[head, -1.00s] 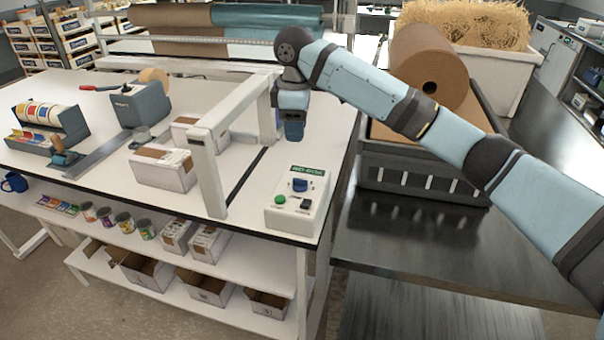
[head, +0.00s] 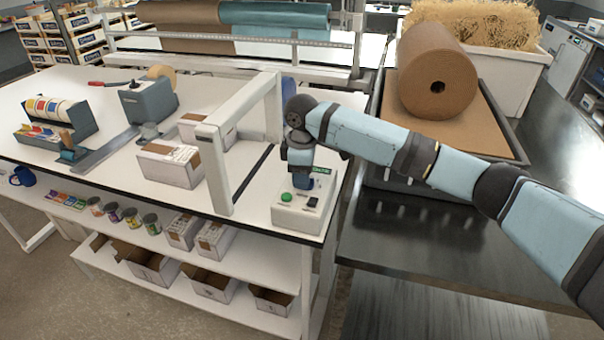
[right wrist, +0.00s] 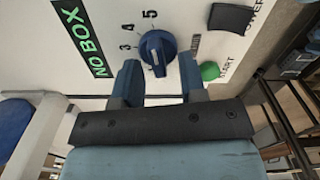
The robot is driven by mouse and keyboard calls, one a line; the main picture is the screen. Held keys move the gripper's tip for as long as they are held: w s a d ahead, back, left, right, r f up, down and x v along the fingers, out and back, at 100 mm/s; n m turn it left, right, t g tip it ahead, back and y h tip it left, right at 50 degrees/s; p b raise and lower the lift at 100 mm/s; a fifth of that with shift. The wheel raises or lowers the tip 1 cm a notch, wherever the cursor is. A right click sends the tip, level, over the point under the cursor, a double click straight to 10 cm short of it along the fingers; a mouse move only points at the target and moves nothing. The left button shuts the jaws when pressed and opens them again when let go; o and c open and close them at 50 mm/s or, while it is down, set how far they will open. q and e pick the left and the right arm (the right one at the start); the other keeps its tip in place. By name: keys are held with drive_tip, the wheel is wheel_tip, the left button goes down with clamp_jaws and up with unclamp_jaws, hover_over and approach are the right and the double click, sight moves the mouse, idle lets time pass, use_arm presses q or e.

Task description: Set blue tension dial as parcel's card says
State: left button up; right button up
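The tension dial (right wrist: 158,52) is a round blue knob on the white control box (head: 297,215). In the right wrist view the numbers 3, 4 and 5 show beside it, with a pale mark on its face; the exact setting is hard to tell. My right gripper (right wrist: 161,80) is open, its two blue fingers apart just short of the dial, with nothing between them. In the head view this gripper (head: 301,184) is over the box and hides the dial. A white parcel (head: 168,168) with brown tape lies left of the white frame; no readable card shows. My left gripper is out of view.
A green start button (right wrist: 209,71) and a black power switch (right wrist: 229,18) are close to the dial. The white frame (head: 216,170) stands just left of the box. A second parcel (head: 208,130) lies behind. A brown paper roll (head: 437,75) is at the right.

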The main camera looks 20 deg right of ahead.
clamp_jaws()
drive_tip(key=shift+r, duration=0.1)
